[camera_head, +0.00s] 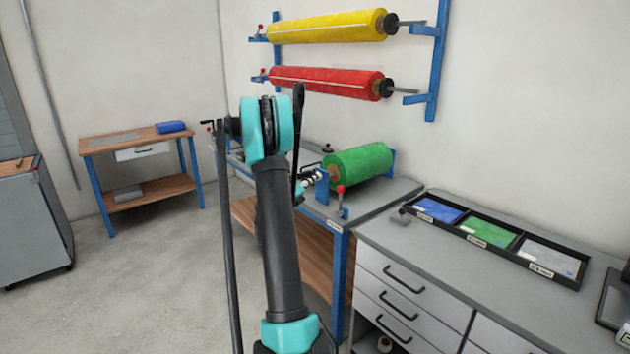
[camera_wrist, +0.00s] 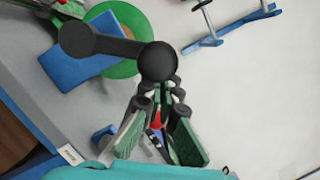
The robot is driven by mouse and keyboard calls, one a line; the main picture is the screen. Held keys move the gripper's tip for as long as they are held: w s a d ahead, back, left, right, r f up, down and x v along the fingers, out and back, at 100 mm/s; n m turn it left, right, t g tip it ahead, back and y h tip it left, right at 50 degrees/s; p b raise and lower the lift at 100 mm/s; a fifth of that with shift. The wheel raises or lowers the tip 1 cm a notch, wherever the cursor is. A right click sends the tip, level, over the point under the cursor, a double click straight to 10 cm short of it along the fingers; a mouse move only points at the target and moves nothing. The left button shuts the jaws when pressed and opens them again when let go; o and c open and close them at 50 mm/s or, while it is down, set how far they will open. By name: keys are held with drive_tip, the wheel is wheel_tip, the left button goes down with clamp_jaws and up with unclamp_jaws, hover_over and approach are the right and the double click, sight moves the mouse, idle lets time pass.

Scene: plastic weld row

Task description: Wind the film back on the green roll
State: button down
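The green roll (camera_head: 360,164) lies across the stand on the grey bench at centre right. Part of it shows behind a blue bracket (camera_wrist: 88,60) in the wrist view (camera_wrist: 125,22). A dark crank arm with a round black end (camera_wrist: 157,61) crosses in front of that bracket. My gripper (camera_wrist: 160,100) has its finger pads parted, with the round end just beyond the tips; whether they touch is unclear. A red knob (camera_wrist: 157,122) shows through the gap. It is probably the red-topped lever (camera_head: 341,189) beside the roll. My arm partly hides my gripper in the head view.
Yellow (camera_head: 325,27) and red (camera_head: 325,82) rolls hang on a blue wall rack. A grey drawer cabinet (camera_head: 400,250) with a black tray of blue, green and grey sheets (camera_head: 500,238) stands right. A low wooden table (camera_head: 137,140) stands back left; open floor lies left.

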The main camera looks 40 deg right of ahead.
drive_tip(key=shift+w+r, duration=0.15)
drive_tip(key=shift+r, duration=0.05)
drive_tip(key=shift+w+a+r, duration=0.15)
drive_tip(key=shift+w+r, duration=1)
drive_tip(key=shift+w+a+r, duration=0.1)
drive_tip(key=shift+w+r, duration=0.25)
drive_tip(key=shift+w, duration=0.35)
drive_tip(key=shift+w+r, duration=0.3)
drive_tip(key=shift+w, duration=0.35)
